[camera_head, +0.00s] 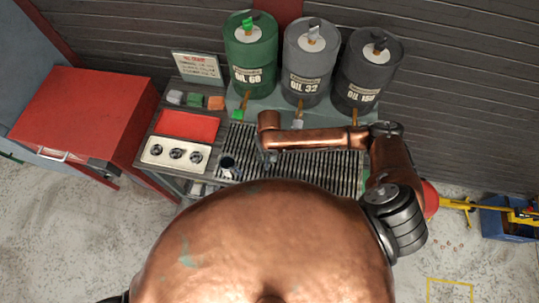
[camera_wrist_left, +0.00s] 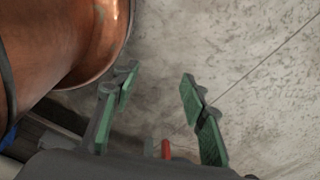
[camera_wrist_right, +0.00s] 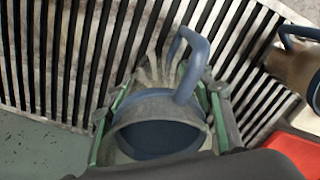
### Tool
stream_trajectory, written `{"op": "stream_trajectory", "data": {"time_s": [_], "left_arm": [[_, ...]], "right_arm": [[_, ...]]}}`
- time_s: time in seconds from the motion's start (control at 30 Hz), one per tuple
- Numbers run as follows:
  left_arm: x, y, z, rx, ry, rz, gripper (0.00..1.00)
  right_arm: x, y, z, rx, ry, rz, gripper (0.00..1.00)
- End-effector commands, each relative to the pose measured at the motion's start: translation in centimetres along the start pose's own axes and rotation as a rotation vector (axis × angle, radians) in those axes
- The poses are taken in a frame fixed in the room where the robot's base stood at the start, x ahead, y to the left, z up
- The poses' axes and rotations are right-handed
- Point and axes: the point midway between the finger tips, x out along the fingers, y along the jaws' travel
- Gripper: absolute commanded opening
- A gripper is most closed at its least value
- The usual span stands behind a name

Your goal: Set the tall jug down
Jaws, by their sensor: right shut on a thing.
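The tall jug (camera_wrist_right: 158,138), a metal vessel with a dark blue inside and a blue handle, is between the fingers of my right gripper (camera_wrist_right: 158,118) in the right wrist view. The gripper is shut on it. The slatted grate (camera_wrist_right: 75,50) lies under it; I cannot tell whether the jug touches it. In the head view my right gripper (camera_head: 268,155) is over the grate (camera_head: 315,172), and the arm hides most of the held jug. My left gripper (camera_wrist_left: 160,115) is open and empty above the concrete floor in the left wrist view.
Another jug (camera_head: 228,168) with a blue handle stands at the grate's left end; it also shows in the right wrist view (camera_wrist_right: 298,68). Green (camera_head: 251,60), grey (camera_head: 311,65) and dark (camera_head: 368,75) oil drums stand behind. A red tray (camera_head: 188,126) is left.

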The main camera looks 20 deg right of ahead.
Motion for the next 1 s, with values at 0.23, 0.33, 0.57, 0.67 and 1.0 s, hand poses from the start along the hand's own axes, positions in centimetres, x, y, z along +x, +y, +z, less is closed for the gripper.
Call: {"op": "stream_trajectory", "data": {"time_s": [0.23, 0.33, 0.57, 0.67, 1.0], "left_arm": [[-0.1, 0.0, -0.8, 0.002, 0.01, 0.0, 0.4], [-0.1, 0.0, -1.1, 0.002, 0.013, 0.0, 0.4], [-0.1, 0.0, -1.1, 0.002, 0.014, 0.0, 0.4], [-0.1, 0.0, -1.1, 0.002, 0.014, 0.0, 0.4], [-0.2, 0.0, -1.0, 0.002, 0.012, 0.0, 0.4]], "right_arm": [[0.2, 0.0, 0.0, 0.0, 0.0, 0.0, 0.52], [0.2, 0.0, 0.0, 0.0, 0.0, 0.0, 0.59], [0.2, 0.0, 0.0, 0.0, 0.0, 0.0, 0.66], [0.2, 0.0, 0.0, 0.0, 0.0, 0.0, 0.66], [-3.7, 0.0, -0.1, 0.0, 0.003, -0.001, 0.66]]}}
